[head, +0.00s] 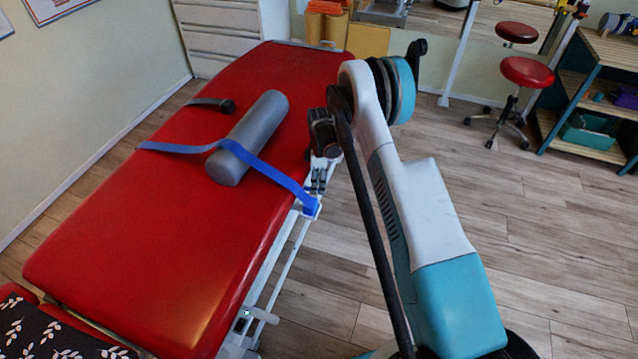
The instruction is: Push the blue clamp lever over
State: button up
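A blue strap (270,173) runs across the red treatment table and over a grey foam roller (240,150). Its right end comes down to a small blue piece (311,207) at the table's right side rail, which looks like the clamp lever. It is too small to make out which way the lever lies. My gripper (318,184) points down at the table's right edge, just above the blue piece. Whether they touch is not clear. The fingers are small and dark, and their gap cannot be judged.
The red table (130,250) fills the left, with a short dark strap (212,104) on it. A patterned cushion (50,330) is at the lower left. A white lever (262,315) sticks out near the table's front right. Red stools (527,72) and shelves (570,90) stand far right. Floor between is clear.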

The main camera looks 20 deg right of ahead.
notch_tip(320, 180, up, 12)
jog(key=w, duration=0.2)
jog(key=shift+d, duration=0.45)
jog(key=shift+w, duration=0.1)
jog(key=s+a+r+m+t, duration=0.1)
jog(key=s+r+m, duration=0.1)
jog(key=s+r, duration=0.5)
jog(key=s+r+m+t, duration=0.2)
jog(key=r, duration=0.8)
jog(key=s+a+r+m+t, duration=0.1)
jog(key=s+r+m, duration=0.1)
jog(key=s+r, duration=0.5)
jog(key=s+r+m+t, duration=0.2)
jog(key=s+m, duration=0.1)
jog(key=s, duration=0.7)
jog(key=s+r+m+t, duration=0.3)
jog(key=s+m, duration=0.1)
jog(key=s, duration=0.7)
jog(key=shift+s+a+m+h, duration=0.15)
jog(key=shift+a+m+h, duration=0.15)
jog(key=shift+h, duration=0.1)
